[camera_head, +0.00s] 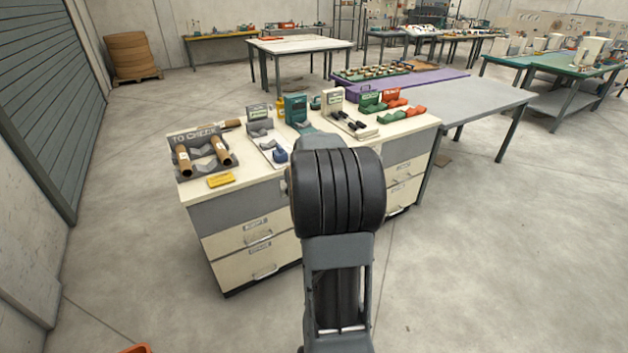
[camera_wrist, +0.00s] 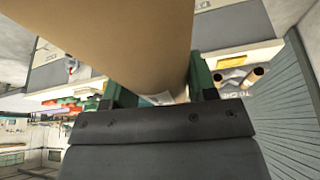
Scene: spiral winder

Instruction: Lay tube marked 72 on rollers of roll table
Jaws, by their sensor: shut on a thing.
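In the wrist view a large brown cardboard tube (camera_wrist: 125,40) lies between the two green fingers of my gripper (camera_wrist: 160,88), which is shut on it. No number shows on the tube, so I cannot tell whether it is the one marked 72. In the head view my own arm hides the gripper and the held tube. A pale device with black rollers (camera_head: 349,124), which looks like the roll table, stands on the cream workbench (camera_head: 240,183), behind and right of my arm. Nothing is seen lying on its rollers.
A grey rack marked TO CHECK (camera_head: 197,140) holds two brown tubes (camera_head: 184,161) at the bench's left end. A yellow block (camera_head: 221,180) lies in front. Grey and teal devices (camera_head: 296,110) stand mid-bench, with green and red trays (camera_head: 388,107) at right.

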